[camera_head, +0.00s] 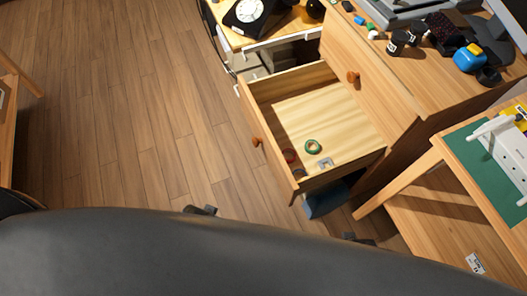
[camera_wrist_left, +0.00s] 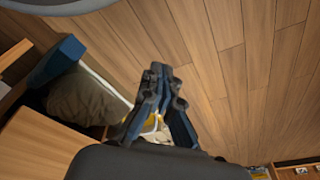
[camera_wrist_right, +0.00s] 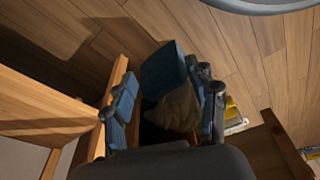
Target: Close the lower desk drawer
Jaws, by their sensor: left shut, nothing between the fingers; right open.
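The lower desk drawer (camera_head: 335,115) is pulled well out of the wooden desk in the head view. Its front panel with a round wooden knob (camera_head: 257,142) faces left. A green ring (camera_head: 313,146) and a few small items lie inside. My left gripper (camera_wrist_left: 160,75) is shut and empty, above the floor in its wrist view. My right gripper (camera_wrist_right: 165,92) is open, with nothing between its fingers, and a blue object lies beyond it. In the head view my dark body hides most of both arms. Neither gripper is clearly seen touching the drawer.
A blue bin (camera_head: 325,201) stands on the floor beside the drawer's near side. A closed drawer (camera_head: 353,77) sits higher in the desk. A wooden table with a green mat (camera_head: 482,160) is at the right. Open wooden floor (camera_head: 130,120) lies left of the drawer.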

